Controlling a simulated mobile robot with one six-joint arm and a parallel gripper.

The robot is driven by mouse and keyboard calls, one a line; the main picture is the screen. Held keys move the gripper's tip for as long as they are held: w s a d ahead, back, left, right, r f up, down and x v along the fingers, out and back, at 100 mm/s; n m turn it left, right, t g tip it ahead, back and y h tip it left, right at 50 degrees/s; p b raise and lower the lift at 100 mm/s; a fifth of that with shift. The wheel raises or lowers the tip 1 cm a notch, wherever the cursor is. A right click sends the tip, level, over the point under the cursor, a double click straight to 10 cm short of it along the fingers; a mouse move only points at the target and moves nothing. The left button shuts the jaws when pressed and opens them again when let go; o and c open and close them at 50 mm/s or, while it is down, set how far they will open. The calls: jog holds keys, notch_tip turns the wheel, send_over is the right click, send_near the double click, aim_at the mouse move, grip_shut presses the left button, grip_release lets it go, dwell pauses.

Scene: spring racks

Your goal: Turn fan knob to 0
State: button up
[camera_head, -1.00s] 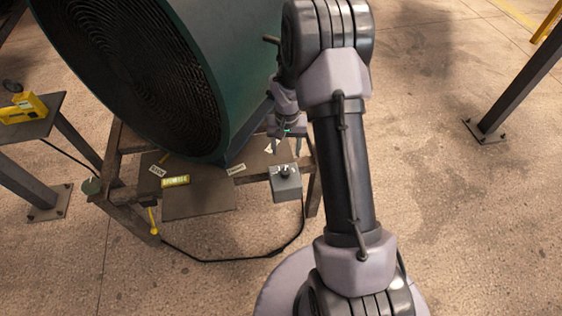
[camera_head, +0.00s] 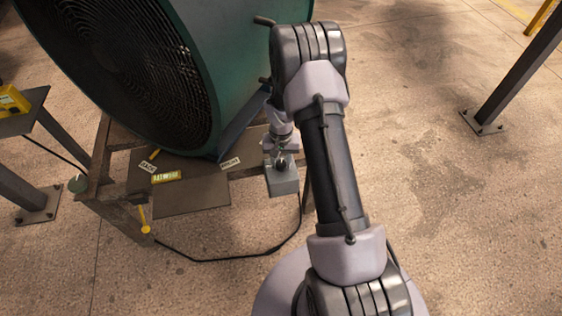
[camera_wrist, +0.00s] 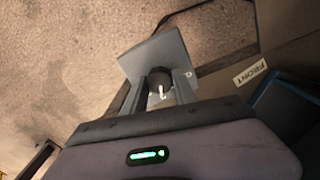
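The fan knob (camera_wrist: 160,78) is a dark round knob with a white mark, on a grey control box (camera_wrist: 152,55). In the head view the box (camera_head: 284,184) is mounted at the front right of the fan's stand. My gripper (camera_wrist: 162,86) is at the knob, with one finger on each side of it. The fingers look spread, and whether they touch the knob is not clear. In the head view my gripper (camera_head: 281,157) comes down over the box and partly hides the knob.
A large green drum fan (camera_head: 225,60) stands left of my arm on a metal stand (camera_head: 190,198) with small labels. A black cable runs along the floor below the box. A side table (camera_head: 22,122) with a yellow object is at the left.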

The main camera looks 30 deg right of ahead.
grip_shut()
jog(key=n+p, duration=0.1)
jog(key=n, duration=0.2)
jog(key=shift+r+n, duration=0.1)
jog(key=shift+n, duration=0.3)
jog(key=n+p, duration=0.1)
jog(key=n, duration=0.3)
jog(key=shift+w+n, duration=0.1)
jog(key=shift+n, duration=0.2)
jog(key=n, duration=0.3)
jog(key=shift+p, duration=0.4)
jog(key=shift+n+p, duration=0.4)
jog(key=shift+n, duration=1.8)
